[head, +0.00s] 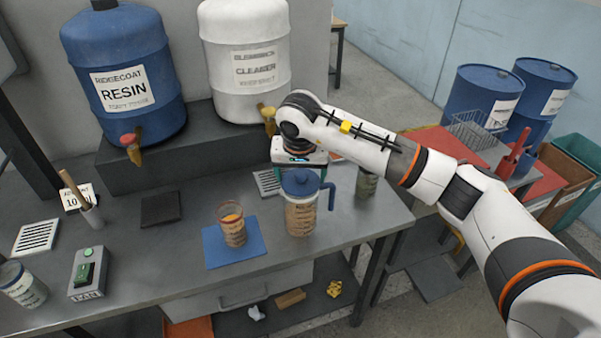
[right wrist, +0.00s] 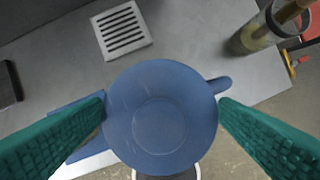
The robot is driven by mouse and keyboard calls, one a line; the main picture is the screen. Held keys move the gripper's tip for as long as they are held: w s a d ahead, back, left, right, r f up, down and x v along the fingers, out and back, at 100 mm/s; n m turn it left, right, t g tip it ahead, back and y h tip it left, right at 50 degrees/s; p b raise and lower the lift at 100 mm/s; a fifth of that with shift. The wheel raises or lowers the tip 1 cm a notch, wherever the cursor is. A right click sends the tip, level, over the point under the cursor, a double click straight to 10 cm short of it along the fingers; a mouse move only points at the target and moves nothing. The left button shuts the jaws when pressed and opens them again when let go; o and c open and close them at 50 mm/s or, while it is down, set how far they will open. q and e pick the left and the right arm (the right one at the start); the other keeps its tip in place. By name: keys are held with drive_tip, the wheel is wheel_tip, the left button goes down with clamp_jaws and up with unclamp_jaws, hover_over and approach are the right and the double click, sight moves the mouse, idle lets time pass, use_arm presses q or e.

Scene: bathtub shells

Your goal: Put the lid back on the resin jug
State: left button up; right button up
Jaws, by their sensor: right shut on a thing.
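The resin jug (head: 300,218) is a clear, marked container with tan contents and a blue handle, standing upright on the grey bench. The round blue lid (head: 299,181) is over its mouth; the head view does not show clearly whether it is seated. My right gripper (head: 301,174) is above the jug, shut on the lid. In the right wrist view the lid (right wrist: 160,115) sits between the green fingers, and a pale rim of the jug (right wrist: 165,176) shows past its lower edge. My left gripper is not in view.
A cup of tan liquid (head: 232,230) stands on a blue mat (head: 236,255) left of the jug. A jar (head: 367,183) stands to its right. Behind are a blue resin drum (head: 122,60) and a white cleaner drum (head: 247,40), with taps. The bench's front edge is close.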

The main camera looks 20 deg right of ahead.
drive_tip(key=shift+f+b, duration=0.2)
drive_tip(key=shift+b, duration=0.4)
idle(0.8)
idle(0.3)
drive_tip(key=o, duration=0.9)
drive_tip(key=shift+r+p, duration=1.65)
drive_tip(key=shift+r, duration=1.85)
clamp_jaws()
